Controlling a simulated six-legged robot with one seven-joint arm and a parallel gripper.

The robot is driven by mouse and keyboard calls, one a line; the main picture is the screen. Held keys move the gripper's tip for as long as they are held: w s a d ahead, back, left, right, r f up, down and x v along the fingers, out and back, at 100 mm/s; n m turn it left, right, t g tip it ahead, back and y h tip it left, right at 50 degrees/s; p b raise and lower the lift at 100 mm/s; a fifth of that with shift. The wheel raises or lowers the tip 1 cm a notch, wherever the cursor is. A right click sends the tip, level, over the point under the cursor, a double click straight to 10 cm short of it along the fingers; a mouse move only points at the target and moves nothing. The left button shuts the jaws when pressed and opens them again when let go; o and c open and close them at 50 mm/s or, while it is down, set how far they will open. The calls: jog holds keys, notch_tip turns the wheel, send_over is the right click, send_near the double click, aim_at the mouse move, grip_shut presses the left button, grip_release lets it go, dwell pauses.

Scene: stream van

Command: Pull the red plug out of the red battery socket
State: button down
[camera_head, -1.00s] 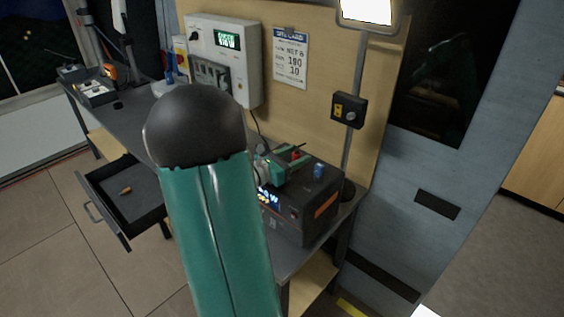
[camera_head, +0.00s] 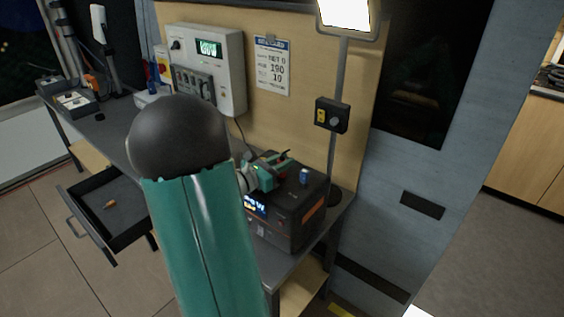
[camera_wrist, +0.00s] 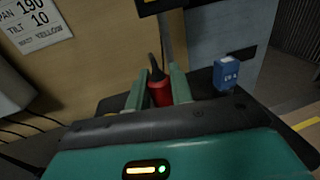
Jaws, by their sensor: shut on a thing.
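The red plug (camera_wrist: 160,94), with a dark cable at its top, stands between the two green fingers of my gripper (camera_wrist: 161,88) in the wrist view. My gripper is shut on it. In the head view my gripper (camera_head: 275,167) is over the top of the dark battery box (camera_head: 312,212), behind its lit display. The red socket is hidden under the plug and my gripper, so I cannot tell how deep the plug sits.
A blue plug (camera_head: 304,177) stands on the battery top to the right of my gripper; it also shows in the wrist view (camera_wrist: 226,74). A wall panel (camera_head: 210,65), a black switch box (camera_head: 332,115) and a lamp (camera_head: 346,14) are behind. An open drawer (camera_head: 107,212) juts out left.

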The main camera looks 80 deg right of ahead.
jog(key=shift+r, duration=1.4)
jog(key=shift+r, duration=1.4)
